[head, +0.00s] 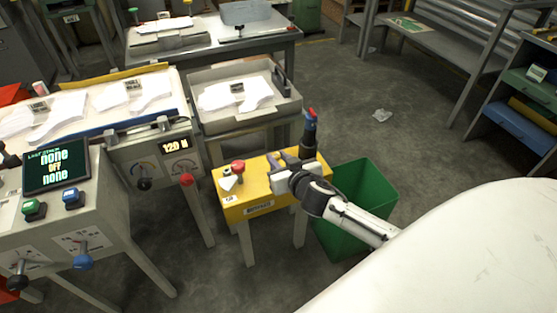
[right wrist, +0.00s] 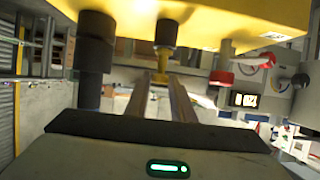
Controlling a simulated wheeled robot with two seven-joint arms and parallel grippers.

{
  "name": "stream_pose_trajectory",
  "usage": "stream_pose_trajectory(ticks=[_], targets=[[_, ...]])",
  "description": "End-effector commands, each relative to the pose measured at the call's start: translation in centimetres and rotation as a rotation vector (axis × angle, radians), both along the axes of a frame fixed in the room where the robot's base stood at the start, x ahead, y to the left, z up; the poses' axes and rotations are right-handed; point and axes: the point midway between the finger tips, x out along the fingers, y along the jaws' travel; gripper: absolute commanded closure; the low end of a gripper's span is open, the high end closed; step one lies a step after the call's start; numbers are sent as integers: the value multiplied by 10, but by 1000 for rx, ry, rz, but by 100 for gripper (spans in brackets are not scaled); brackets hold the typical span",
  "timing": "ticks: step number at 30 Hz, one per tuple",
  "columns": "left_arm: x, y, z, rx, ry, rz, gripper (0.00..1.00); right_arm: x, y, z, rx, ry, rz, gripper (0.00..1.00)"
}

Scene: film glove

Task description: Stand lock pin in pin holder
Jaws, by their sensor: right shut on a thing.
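My right gripper (head: 280,166) is over the right half of the yellow stand (head: 258,190), near its top. In the right wrist view, which looks upside down, its fingers (right wrist: 163,82) are shut on a thin brass-yellow piece, seemingly the lock pin (right wrist: 160,66). A short dark cylinder (right wrist: 166,31), possibly the pin holder, lies in line with the pin against the yellow stand. I cannot tell whether the pin sits in it or only lines up with it. The gripper hides this spot in the head view. My left gripper is not in view.
A dark upright post (head: 308,140) with a blue and red top stands right beside my gripper. A red mushroom knob (head: 238,166) stands on the stand's left part. A green bin (head: 370,178) is to the right. A grey tray table (head: 290,108) is behind.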

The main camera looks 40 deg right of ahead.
Motion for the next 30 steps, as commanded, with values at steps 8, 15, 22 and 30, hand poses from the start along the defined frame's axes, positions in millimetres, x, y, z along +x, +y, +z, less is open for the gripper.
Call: stream_pose_trajectory(ticks=[8, 15, 22, 30], targets=[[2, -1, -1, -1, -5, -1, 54, 0, 0, -3, 0, -1, 0, 99], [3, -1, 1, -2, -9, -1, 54, 0, 0, -2, -1, -1, 0, 59], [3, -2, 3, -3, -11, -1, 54, 0, 0, 0, -1, -1, 0, 59], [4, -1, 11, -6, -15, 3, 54, -32, 8, 16, 2, 0, 0, 59]])
